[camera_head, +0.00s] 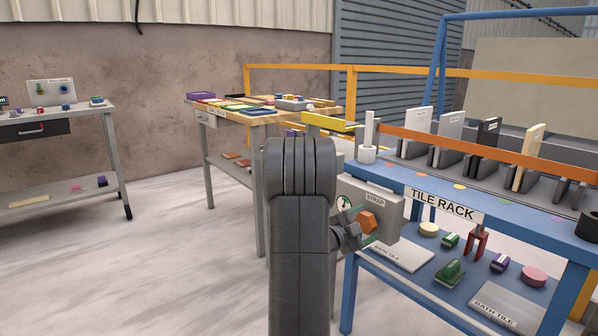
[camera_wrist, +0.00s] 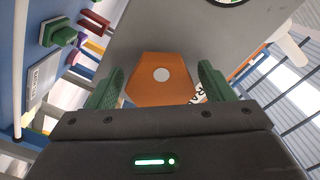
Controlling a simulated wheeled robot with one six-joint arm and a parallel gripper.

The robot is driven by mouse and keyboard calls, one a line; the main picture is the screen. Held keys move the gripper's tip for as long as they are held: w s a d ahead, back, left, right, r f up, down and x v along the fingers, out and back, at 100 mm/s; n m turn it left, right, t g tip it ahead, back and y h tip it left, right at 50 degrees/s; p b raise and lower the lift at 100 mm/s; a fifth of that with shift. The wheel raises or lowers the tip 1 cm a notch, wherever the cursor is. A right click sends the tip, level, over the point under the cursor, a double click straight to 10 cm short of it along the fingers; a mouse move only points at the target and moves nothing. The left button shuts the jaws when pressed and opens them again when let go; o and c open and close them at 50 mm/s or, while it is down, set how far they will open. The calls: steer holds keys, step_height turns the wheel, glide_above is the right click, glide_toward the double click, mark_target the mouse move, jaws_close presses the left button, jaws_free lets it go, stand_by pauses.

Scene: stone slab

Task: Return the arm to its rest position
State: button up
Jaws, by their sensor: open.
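My gripper (camera_head: 363,224) is at the front of a grey box (camera_head: 388,206) labelled STRAP, at the left end of the blue rack. In the wrist view my gripper (camera_wrist: 161,80) is open, its two green fingers on either side of an orange hexagonal knob (camera_wrist: 158,92) with a pale centre. Gaps show between the knob and both fingers, and I cannot tell how far the tips are from the box face. The orange knob also shows in the head view (camera_head: 369,222). My arm stands in the middle of the head view, bent and not folded away.
The blue tile rack (camera_head: 530,231) holds upright tiles on top and small coloured objects on its lower shelf. A wooden-topped table (camera_head: 258,117) stands behind my arm and a grey bench (camera_head: 62,120) at the left. Orange rails run behind the rack. The floor at left is clear.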

steer(key=n+p, duration=0.4)
steer(key=n, duration=0.1)
steer(key=shift+r, duration=0.15)
steer(key=shift+s+f+n+p, duration=0.1)
steer(key=shift+f+n+p, duration=0.1)
steer(key=shift+n+p, duration=0.95)
steer(key=shift+n+b, duration=0.35)
